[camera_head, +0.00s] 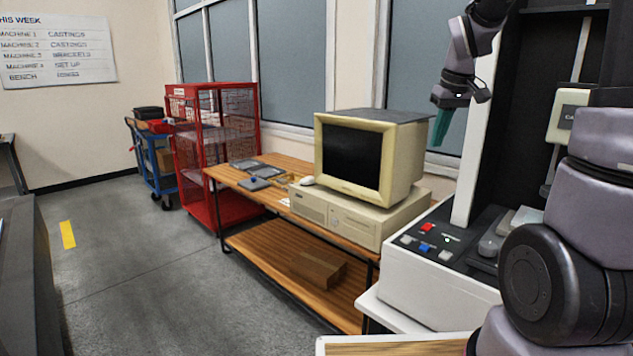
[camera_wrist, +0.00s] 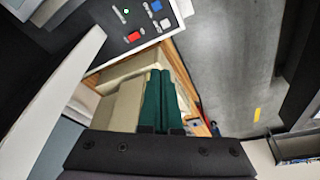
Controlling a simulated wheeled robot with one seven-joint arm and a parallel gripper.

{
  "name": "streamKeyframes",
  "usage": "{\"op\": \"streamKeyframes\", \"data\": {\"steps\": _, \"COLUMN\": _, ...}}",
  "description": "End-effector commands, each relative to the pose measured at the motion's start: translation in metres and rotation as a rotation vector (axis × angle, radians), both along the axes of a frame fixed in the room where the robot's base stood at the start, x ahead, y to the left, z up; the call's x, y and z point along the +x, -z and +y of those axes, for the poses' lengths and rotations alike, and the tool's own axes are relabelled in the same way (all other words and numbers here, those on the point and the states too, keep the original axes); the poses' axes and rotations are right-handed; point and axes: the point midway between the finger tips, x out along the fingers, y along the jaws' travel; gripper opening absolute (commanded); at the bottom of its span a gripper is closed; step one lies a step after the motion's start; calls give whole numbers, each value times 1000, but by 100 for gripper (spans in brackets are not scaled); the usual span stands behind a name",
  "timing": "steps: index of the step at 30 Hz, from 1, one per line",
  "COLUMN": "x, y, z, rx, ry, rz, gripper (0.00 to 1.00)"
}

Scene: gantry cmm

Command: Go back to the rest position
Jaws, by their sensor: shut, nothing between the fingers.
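My gripper (camera_head: 440,127) is in the upper right of the head view, raised in front of the window and beside the white column of a machine. Its green fingers point downward and are shut with nothing between them. In the wrist view the green fingers (camera_wrist: 161,100) lie side by side at the centre. The gripper appears above and to the right of a beige computer monitor (camera_head: 365,158), apart from it. My arm links fill the right edge of the head view.
A machine with a control panel (camera_head: 440,240) stands at right. A wooden bench (camera_head: 262,225) carries the monitor, a computer case (camera_head: 345,215) and flat grey items. A red mesh cage (camera_head: 215,150) and blue cart (camera_head: 150,165) stand behind. The grey floor (camera_head: 130,260) at left is clear.

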Motion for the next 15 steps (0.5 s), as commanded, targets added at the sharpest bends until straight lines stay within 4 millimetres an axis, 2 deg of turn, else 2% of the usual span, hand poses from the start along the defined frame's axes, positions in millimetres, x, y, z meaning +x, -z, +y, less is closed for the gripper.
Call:
{"op": "streamKeyframes", "data": {"steps": 1, "x": -19, "y": -17, "z": 6, "rx": 22, "ry": 44, "rz": -32, "gripper": 0}}
{"op": "streamKeyframes", "data": {"steps": 6, "x": -79, "y": -52, "z": 21, "rx": 118, "ry": 205, "rz": -112, "gripper": 0}}
{"op": "streamKeyframes", "data": {"steps": 12, "x": -147, "y": -72, "z": 36, "rx": 247, "ry": 373, "rz": -192, "gripper": 0}}
{"op": "streamKeyframes", "data": {"steps": 15, "x": -171, "y": -74, "z": 41, "rx": 302, "ry": 436, "rz": -217, "gripper": 0}}
